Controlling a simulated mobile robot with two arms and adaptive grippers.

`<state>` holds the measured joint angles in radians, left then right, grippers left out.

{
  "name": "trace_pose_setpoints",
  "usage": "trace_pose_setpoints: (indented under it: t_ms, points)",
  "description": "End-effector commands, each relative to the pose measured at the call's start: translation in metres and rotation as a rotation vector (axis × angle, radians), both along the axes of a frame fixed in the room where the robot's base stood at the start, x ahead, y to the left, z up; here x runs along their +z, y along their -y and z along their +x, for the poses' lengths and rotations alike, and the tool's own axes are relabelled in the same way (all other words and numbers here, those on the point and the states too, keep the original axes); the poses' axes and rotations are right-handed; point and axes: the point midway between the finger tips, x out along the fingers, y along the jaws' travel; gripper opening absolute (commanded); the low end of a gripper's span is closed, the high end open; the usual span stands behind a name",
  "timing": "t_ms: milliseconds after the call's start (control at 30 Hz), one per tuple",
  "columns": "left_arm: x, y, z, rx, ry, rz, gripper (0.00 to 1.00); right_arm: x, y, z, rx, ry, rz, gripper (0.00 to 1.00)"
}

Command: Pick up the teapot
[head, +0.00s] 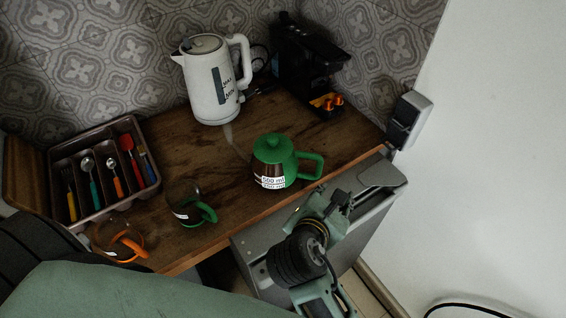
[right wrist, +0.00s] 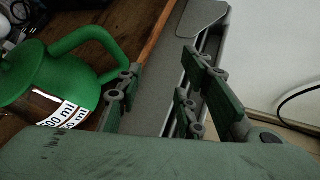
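The teapot (head: 270,152) is green with a lid, a looped handle on its right side and a white volume label. It stands upright on the wooden counter, near the front edge. My right gripper (head: 336,200) is just to the right and front of its handle, over the grey metal appliance. In the right wrist view the teapot (right wrist: 75,85) is at the left, and the gripper (right wrist: 162,66) is open with nothing between its fingers. The handle lies outside the fingers, beyond the left one. My left gripper is not in view.
A white kettle (head: 208,92) and black coffee machine (head: 303,62) stand behind the teapot. Left are a green-handled cup (head: 187,213), an orange-handled cup (head: 121,241) and a cutlery tray (head: 97,213). A grey appliance (head: 366,190) borders the counter front; a white wall rises at right.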

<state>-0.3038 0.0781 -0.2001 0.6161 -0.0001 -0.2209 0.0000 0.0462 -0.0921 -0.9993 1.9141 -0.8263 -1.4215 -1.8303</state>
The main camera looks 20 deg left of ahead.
Motion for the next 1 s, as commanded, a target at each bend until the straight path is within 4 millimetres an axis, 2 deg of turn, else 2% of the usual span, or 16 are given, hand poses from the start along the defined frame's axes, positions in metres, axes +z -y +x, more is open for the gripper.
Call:
trace_pose_setpoints:
  t_ms: [33,100,300,667,900,1000]
  points:
    - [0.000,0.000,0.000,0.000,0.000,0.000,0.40,0.012,-0.014,0.004,0.067,0.050,-0.090,0.34]
    - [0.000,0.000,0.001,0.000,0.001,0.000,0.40,0.025,-0.027,0.006,0.140,0.105,-0.198,0.34]
    - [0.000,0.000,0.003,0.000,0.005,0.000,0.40,0.041,-0.045,0.009,0.229,0.179,-0.356,0.34]
    - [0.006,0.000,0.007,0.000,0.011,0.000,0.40,0.025,-0.049,0.042,0.231,0.181,-0.362,0.34]
    - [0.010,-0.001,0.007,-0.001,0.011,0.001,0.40,0.010,-0.054,0.071,0.231,0.180,-0.360,0.34]
    - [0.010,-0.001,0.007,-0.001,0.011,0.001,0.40,0.007,-0.053,0.076,0.231,0.178,-0.358,0.34]
